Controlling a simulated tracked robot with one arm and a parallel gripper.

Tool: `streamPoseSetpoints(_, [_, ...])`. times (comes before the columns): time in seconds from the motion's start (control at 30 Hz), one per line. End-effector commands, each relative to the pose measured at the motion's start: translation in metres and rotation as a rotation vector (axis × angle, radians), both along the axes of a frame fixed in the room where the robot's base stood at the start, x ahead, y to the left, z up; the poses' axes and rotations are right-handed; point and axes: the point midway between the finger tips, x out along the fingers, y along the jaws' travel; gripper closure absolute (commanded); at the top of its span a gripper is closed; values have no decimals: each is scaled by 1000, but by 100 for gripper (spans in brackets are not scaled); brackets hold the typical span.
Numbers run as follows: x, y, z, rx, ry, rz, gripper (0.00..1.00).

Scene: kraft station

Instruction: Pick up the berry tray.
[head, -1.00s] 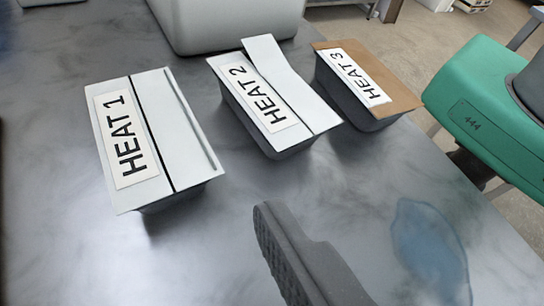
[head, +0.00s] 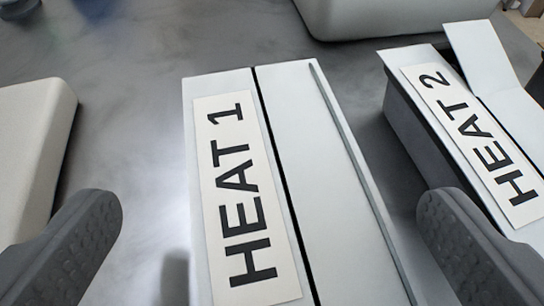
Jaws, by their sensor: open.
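No tray in view shows berries or a berry label. A lidded tray marked HEAT 1 (head: 312,165) lies large in the middle of the head view, its pale lid split by a dark lengthwise gap. Its near end runs out of the picture. My gripper (head: 270,208) is open and empty, with one dark ribbed finger on each side of this tray. I cannot tell whether the right finger touches it. A tray marked HEAT 2 (head: 486,62) is at the right, with part of its lid raised. The right finger covers the view of its lower left part.
A pale rounded object (head: 28,145) stands at the left, close to my left finger. A large pale container (head: 395,16) stands at the back. Grey marbled tabletop (head: 150,130) is bare between the left object and HEAT 1.

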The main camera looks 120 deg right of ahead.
Motion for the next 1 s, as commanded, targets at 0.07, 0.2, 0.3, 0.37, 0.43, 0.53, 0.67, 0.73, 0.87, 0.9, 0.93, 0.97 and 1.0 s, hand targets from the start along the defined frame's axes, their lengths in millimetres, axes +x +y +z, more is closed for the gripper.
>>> streamPoseSetpoints(0.07, [-6,-10,-6,1,5,-2,2])
streamPoseSetpoints(0.2, [-12,-22,-13,0,3,-3,2])
streamPoseSetpoints(0.3, [-12,-24,-14,0,1,-2,2])
streamPoseSetpoints(0.37, [-12,-24,-14,-1,1,-2,2])
streamPoseSetpoints(0.43, [-12,-24,-14,-1,1,-2,2])
streamPoseSetpoints(0.53, [-12,-24,-14,0,0,-2,27])
streamPoseSetpoints(0.67, [-12,-24,-14,0,0,-2,60])
streamPoseSetpoints(0.73, [-12,-24,-14,0,1,-2,61])
streamPoseSetpoints(0.87, [-12,-24,-14,0,0,-2,61])
streamPoseSetpoints(0.9, [-12,-24,-14,0,0,-2,61])
streamPoseSetpoints(0.93, [-12,-24,-14,0,1,-2,61])
streamPoseSetpoints(0.97, [-12,-24,-14,0,0,-2,61])
streamPoseSetpoints(1.0, [-12,-24,-13,0,0,-2,61])
